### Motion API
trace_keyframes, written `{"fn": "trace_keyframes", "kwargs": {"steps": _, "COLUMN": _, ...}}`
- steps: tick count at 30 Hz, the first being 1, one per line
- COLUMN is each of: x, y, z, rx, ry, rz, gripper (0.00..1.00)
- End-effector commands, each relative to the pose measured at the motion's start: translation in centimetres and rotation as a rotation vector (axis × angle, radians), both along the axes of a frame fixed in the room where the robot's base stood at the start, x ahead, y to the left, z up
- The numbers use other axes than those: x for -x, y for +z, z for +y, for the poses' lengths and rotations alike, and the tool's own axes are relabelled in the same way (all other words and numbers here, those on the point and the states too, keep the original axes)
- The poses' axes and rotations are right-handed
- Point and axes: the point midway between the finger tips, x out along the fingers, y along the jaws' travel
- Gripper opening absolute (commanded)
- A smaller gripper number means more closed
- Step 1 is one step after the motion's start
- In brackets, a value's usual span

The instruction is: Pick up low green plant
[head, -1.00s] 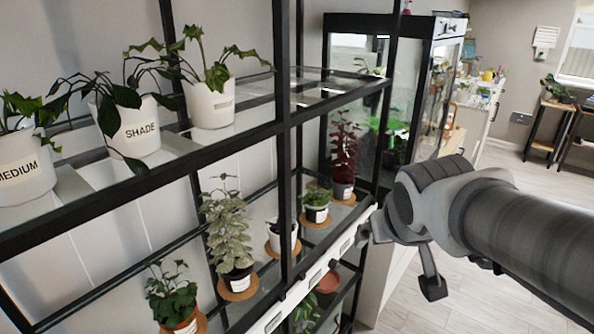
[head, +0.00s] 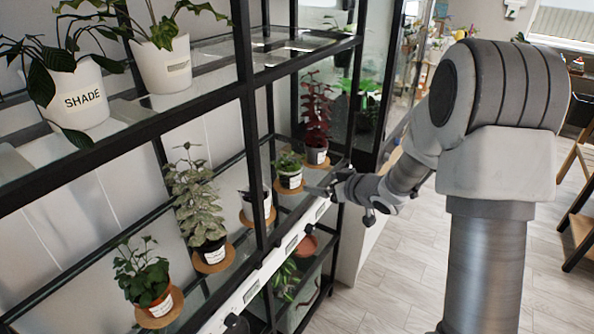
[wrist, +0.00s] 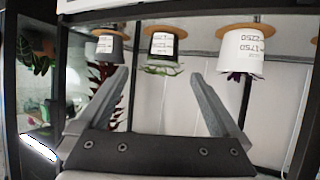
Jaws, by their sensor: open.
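The low green plant (head: 289,161) is short and leafy, in a dark pot with a white label. It stands upright on a cork mat on the middle shelf, between a red-leaved plant and a white pot. My gripper (head: 316,190) is at the shelf's front edge, just right of and in front of that pot, apart from it. The wrist view is upside down. There the low green plant (wrist: 161,70) hangs below its dark pot, between and beyond my open, empty fingers (wrist: 160,77).
The red-leaved plant (head: 317,108) stands close on the right. The white pot (head: 255,205) is partly behind a black shelf post (head: 252,130). A tall pale-leaved plant (head: 198,205) stands farther left. A white label rail (head: 262,275) runs along the shelf front.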

Motion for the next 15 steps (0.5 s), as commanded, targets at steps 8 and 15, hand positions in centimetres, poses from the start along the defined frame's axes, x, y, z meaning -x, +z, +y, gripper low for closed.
{"fn": "trace_keyframes", "kwargs": {"steps": 8, "x": -1.4, "y": -1.9, "z": 1.9, "rx": -0.033, "ry": 0.041, "rz": 0.001, "gripper": 1.0}}
{"fn": "trace_keyframes", "kwargs": {"steps": 15, "x": -5.4, "y": -4.3, "z": 4.5, "rx": -0.031, "ry": 0.039, "rz": 0.002, "gripper": 1.0}}
